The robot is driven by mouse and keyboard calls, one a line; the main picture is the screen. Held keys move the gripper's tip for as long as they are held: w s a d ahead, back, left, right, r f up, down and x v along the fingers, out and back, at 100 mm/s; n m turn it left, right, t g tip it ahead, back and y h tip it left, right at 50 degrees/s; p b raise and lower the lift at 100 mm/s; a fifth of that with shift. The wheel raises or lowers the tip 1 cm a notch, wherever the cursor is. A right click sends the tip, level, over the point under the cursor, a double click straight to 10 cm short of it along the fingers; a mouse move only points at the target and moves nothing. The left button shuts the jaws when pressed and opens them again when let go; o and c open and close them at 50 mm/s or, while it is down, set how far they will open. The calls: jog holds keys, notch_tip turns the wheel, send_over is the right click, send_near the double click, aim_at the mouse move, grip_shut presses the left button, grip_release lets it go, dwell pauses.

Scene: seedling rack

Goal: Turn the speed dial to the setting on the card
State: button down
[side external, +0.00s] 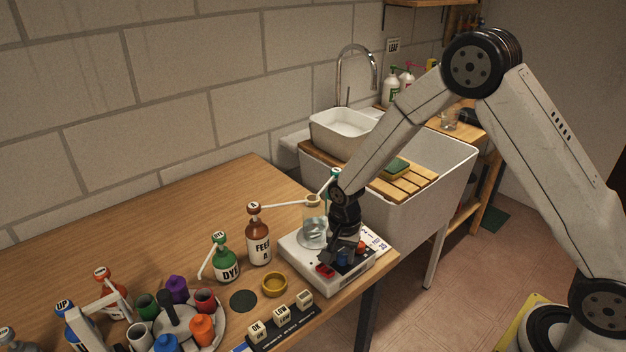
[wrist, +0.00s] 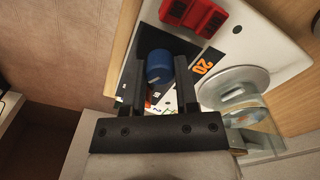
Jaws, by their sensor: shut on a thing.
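The white stirrer unit (side external: 310,272) stands near the table's right corner. Its blue speed dial (side external: 343,261) sits on the front panel, beside a red rocker switch (side external: 325,271). My gripper (side external: 348,255) reaches down over the panel and is shut on the dial. In the wrist view the blue dial (wrist: 159,66) with a pale pointer mark sits between my fingers (wrist: 160,90). Orange digits reading 20 (wrist: 203,67) show beside it. The dial's scale is mostly hidden by my fingers. A white card (side external: 376,243) lies behind my gripper; its print is too small to read surely.
A glass beaker (side external: 314,232) stands on the stirrer's round plate, close to my gripper. Brown (side external: 258,243) and green (side external: 225,260) pump bottles stand to the left. A yellow-brown ring dish (side external: 274,285) and small lettered blocks (side external: 282,314) lie in front. The sink (side external: 440,185) is behind.

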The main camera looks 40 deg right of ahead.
aim_at(343, 256)
jog(key=shift+c, duration=1.8)
grip_release()
jog(key=shift+r, duration=3.9)
jog(key=shift+s+d+r+n, duration=0.15)
jog(key=shift+s+r+n, duration=0.25)
jog(key=shift+s, duration=0.1)
jog(key=s+d+r+n+t, duration=0.1)
jog(key=s+n, duration=0.4)
jog(key=s, duration=0.1)
jog(key=s+d+r+n+t, duration=0.1)
jog(key=s+r+n, duration=0.1)
jog(key=s+n, duration=0.3)
jog(key=shift+s+d+n+t, duration=0.25)
jog(key=shift+s+n+t, duration=0.15)
jog(key=shift+s, duration=0.9)
